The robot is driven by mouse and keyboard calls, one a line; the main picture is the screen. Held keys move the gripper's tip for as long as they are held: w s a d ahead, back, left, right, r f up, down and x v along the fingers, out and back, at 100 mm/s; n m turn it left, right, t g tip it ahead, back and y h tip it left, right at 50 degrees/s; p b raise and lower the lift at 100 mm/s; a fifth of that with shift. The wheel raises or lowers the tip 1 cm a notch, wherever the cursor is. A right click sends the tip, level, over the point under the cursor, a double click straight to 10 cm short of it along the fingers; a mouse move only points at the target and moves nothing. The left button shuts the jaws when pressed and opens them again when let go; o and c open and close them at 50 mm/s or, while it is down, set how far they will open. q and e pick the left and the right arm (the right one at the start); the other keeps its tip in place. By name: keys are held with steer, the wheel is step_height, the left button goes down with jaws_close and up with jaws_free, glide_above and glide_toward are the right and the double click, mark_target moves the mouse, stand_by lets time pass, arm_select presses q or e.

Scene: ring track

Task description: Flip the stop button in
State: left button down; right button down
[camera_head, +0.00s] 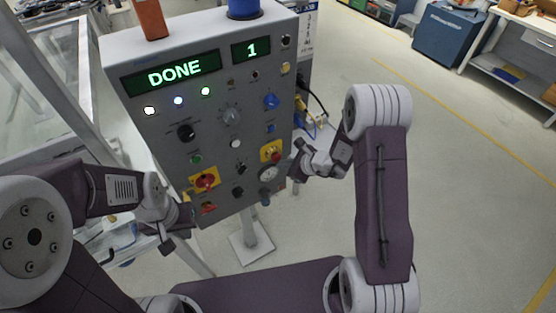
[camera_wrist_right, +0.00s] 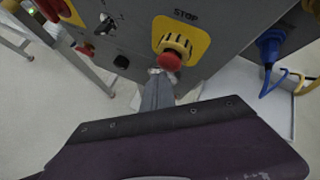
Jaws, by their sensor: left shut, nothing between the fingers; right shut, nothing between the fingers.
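The stop button (camera_head: 271,152) is a red cap on a yellow plate at the lower right of the grey control panel (camera_head: 225,140). In the right wrist view the red cap (camera_wrist_right: 170,61) sits in a yellow collar under the word STOP. My right gripper (camera_head: 296,166) is shut and empty, at the panel's right edge beside the button. In its wrist view the fingertips (camera_wrist_right: 157,73) show just below and left of the cap; I cannot tell whether they touch it. My left gripper (camera_head: 184,214) is shut and empty near the panel's lower left corner.
A second red button on a yellow plate (camera_head: 204,181) is at the panel's lower left. Knobs, lamps and a gauge (camera_head: 268,174) crowd the panel. The display (camera_head: 172,74) reads DONE, and another reads 1. A blue plug with cable (camera_wrist_right: 270,45) is on the side.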

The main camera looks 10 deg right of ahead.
steer(key=shift+w+a, duration=0.15)
steer(key=shift+w, duration=0.35)
stand_by(0.4)
stand_by(0.3)
steer(key=shift+s+d+b, duration=0.3)
steer(key=shift+s+b, duration=0.4)
steer(key=shift+s, duration=0.2)
steer(key=s, duration=0.1)
steer(key=s+d+b, duration=0.1)
steer(key=s, duration=0.1)
steer(key=s+b, duration=0.1)
steer(key=shift+s+d, duration=0.35)
